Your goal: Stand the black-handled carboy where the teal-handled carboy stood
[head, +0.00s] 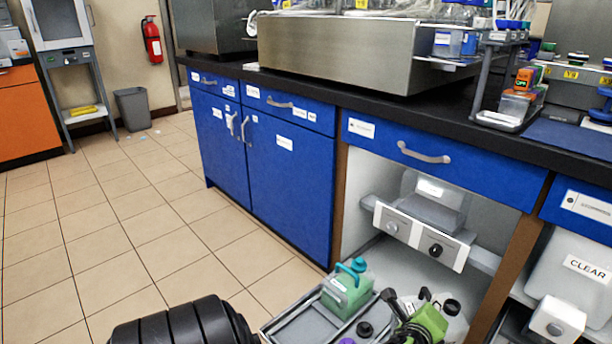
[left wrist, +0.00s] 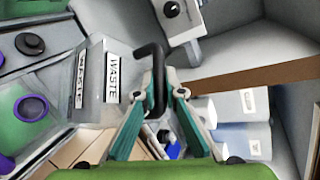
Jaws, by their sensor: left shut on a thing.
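The teal-handled carboy (head: 347,290), with green contents, stands in a grey tray (head: 286,322) at the bottom of the head view. My left gripper (head: 408,322), with a green body, is just right of it. In the left wrist view its teal fingers (left wrist: 158,98) are shut on a black handle (left wrist: 150,58). The black-handled carboy (left wrist: 110,82) shows there as a pale body with WASTE labels. In the head view a pale body with a black cap (head: 452,307) shows beside the gripper, partly hidden. Whether the carboy touches its support cannot be told.
An open bay under the blue-fronted counter (head: 430,158) holds a white box with knobs (head: 420,236). A wood-coloured upright (head: 514,275) bounds it on the right, with a CLEAR container (head: 575,265) beyond. Tiled floor (head: 120,225) is free to the left.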

